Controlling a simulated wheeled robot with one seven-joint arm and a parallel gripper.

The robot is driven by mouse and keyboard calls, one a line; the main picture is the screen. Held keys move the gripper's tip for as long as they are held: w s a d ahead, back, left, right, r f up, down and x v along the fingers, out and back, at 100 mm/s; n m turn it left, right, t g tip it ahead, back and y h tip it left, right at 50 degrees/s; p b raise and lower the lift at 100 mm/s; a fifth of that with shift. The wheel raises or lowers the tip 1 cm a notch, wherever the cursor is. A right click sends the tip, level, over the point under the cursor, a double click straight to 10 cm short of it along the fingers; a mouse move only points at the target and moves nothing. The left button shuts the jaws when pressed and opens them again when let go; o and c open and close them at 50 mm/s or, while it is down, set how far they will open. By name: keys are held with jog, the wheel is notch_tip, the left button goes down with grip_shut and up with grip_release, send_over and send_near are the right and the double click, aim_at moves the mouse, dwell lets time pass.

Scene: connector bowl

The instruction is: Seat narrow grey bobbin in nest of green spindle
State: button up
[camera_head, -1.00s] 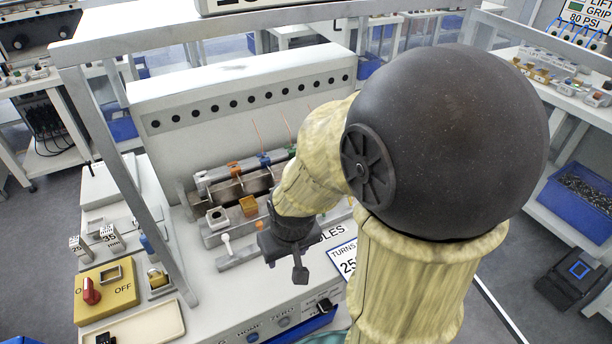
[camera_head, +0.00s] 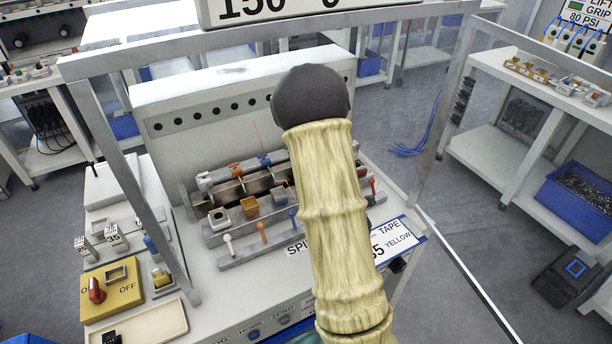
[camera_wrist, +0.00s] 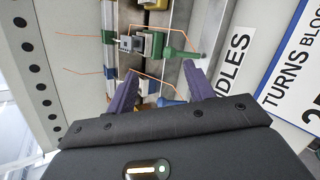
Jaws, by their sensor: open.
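In the wrist view, my gripper (camera_wrist: 159,88) is open and empty over the spindle row, with its dark fingers apart. The green spindle shows by its green handle (camera_wrist: 181,53) and green block (camera_wrist: 153,45) beyond the fingertips. A small grey piece (camera_wrist: 125,42), probably the narrow grey bobbin, is in line between the green block and the rear clamp. I cannot tell whether it is fully seated. In the head view, my arm hides my gripper and the green spindle.
In the head view, white (camera_head: 228,243), orange (camera_head: 262,231) and red (camera_head: 372,186) handles mark neighbouring spindles. Thin wires rise behind the row. A grey frame post (camera_head: 150,190) stands left. Small number-marked pieces (camera_head: 115,239) and a switch box (camera_head: 112,288) are farther left.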

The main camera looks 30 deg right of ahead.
jog(key=n+t+y, duration=0.1)
jog(key=n, duration=0.4)
jog(key=s+d+r+n+t+y, duration=0.1)
jog(key=n+t, duration=0.1)
jog(key=n, duration=0.3)
jog(key=s+d+n+t+p, duration=0.1)
jog(key=n, duration=0.4)
jog(key=shift+s+r+t+y, duration=0.25)
jog(key=shift+r+t+y, duration=0.05)
jog(key=shift+r+y, duration=0.1)
